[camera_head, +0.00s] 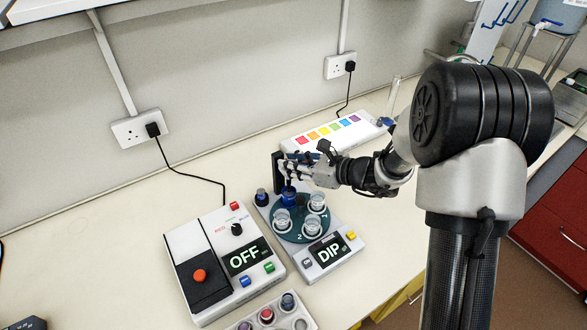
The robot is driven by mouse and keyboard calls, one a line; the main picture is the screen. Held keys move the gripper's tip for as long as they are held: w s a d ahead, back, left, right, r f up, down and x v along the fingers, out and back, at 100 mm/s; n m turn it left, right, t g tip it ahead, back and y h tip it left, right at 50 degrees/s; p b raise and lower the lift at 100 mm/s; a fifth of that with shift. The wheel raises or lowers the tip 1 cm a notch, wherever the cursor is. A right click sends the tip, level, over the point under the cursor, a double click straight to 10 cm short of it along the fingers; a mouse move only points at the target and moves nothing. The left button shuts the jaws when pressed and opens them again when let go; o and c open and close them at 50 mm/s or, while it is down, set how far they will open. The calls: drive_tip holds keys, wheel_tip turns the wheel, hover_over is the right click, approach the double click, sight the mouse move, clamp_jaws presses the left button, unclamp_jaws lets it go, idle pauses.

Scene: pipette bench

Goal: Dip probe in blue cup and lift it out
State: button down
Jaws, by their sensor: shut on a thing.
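The blue cup (289,199) sits at the back of a dark round turntable (300,232) on a grey-white device whose display reads DIP. My gripper (288,172) is just above the blue cup, reaching in from the right. It is shut on a dark upright piece (278,174), which seems to be the probe. The probe's lower end is hidden by the fingers and the cup, so I cannot tell whether its tip is inside the cup.
Clear cups (312,225) share the turntable. A dark blue-topped post (261,197) stands at its left. A white box (212,262) reading OFF is left of it. A coloured-square strip (328,132) lies behind. A vial tray (272,316) is in front.

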drive_tip(key=shift+r, duration=0.85)
drive_tip(key=shift+w+f, duration=0.1)
drive_tip(key=c, duration=1.4)
unclamp_jaws()
drive_tip(key=v, duration=1.2)
drive_tip(key=shift+f, duration=0.1)
